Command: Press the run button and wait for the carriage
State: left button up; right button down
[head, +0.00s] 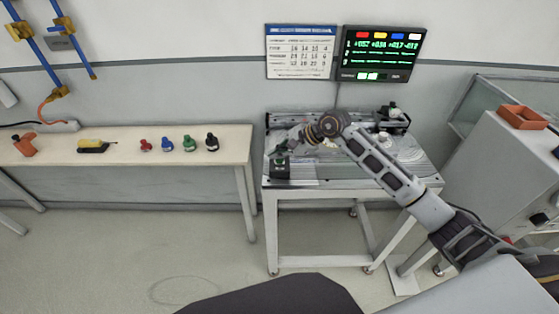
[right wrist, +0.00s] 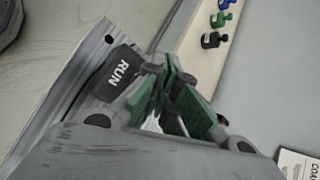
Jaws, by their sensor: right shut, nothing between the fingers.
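The run button's dark box (head: 280,171) stands at the front left corner of the track table, with a green patch on top. In the right wrist view the box (right wrist: 118,72) carries the word RUN; the fingers hide its button. My right gripper (head: 282,149) is just above the box, pointing down at it. Its green-padded fingers (right wrist: 172,98) are shut and empty; whether they touch the button I cannot tell. The track table (head: 318,183) is partly covered by my right arm. I cannot clearly make out the carriage. My left gripper is not in view.
A dark device (head: 393,119) stands at the table's back right. A side bench (head: 215,140) at left holds several small coloured knobbed pieces and a yellow tool (head: 92,146). A lit display (head: 381,53) hangs on the wall. A grey cabinet (head: 492,160) with an orange tray (head: 521,117) stands right.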

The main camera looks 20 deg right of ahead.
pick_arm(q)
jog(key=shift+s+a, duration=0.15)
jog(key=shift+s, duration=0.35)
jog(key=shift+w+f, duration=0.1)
pick_arm(e)
jog(key=shift+f, duration=0.15)
pick_arm(q)
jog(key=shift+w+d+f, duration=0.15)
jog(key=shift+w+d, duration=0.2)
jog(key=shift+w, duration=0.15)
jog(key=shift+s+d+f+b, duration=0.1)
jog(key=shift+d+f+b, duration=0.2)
jog(key=shift+b, duration=0.25)
pick_arm(e)
jog(key=shift+f, duration=0.35)
jog(key=shift+r, duration=0.15)
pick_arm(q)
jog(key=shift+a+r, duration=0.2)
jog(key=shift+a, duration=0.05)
pick_arm(e)
jog(key=shift+r, duration=0.75)
